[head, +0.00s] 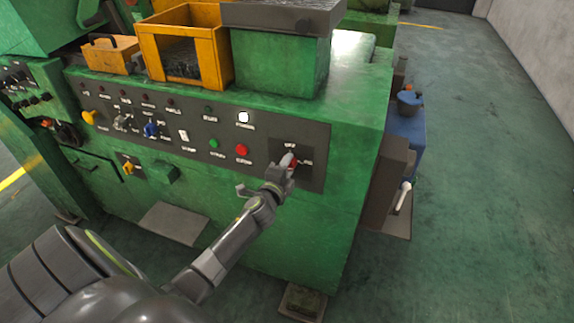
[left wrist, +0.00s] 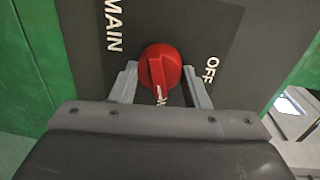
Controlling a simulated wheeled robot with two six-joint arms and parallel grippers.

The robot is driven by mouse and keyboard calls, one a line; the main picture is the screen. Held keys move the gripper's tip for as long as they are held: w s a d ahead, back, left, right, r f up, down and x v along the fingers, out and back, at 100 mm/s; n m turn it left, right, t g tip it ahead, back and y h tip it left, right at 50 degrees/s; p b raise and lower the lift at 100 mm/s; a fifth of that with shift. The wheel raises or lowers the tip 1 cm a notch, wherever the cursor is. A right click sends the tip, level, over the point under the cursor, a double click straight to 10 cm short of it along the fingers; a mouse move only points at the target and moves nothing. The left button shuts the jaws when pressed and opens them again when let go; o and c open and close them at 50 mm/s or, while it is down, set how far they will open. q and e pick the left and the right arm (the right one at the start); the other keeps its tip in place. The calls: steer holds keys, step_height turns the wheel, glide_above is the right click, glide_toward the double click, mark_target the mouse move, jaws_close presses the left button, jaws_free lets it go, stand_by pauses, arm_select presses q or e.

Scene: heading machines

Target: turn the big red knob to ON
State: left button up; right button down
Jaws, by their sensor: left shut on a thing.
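The red knob (head: 292,161) sits on the dark control panel of the green machine, near the panel's right end. In the left wrist view the round knob (left wrist: 160,64) has a raised grip bar with a white mark at its lower end. OFF is printed to its right and MAIN to its left in that view; other lettering by the knob is partly hidden. My left gripper (head: 284,170) is at the panel, shut on the knob. Its two grey fingers (left wrist: 162,82) are on either side of the knob in the left wrist view. My right gripper is not in view.
A red button (head: 242,149), a green button (head: 214,143) and a lit white lamp (head: 244,117) are left of the knob. A yellow crate (head: 222,58) stands on the machine. Open green floor (head: 480,190) lies to the right.

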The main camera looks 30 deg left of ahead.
arm_select(q)
steer(key=shift+f+m+y, duration=0.15)
steer(key=shift+m+y, duration=0.15)
steer(key=shift+m, duration=1)
steer(key=shift+p, duration=0.3)
steer(key=o, duration=1)
steer(key=v, duration=1.7)
steer(key=shift+s, duration=0.25)
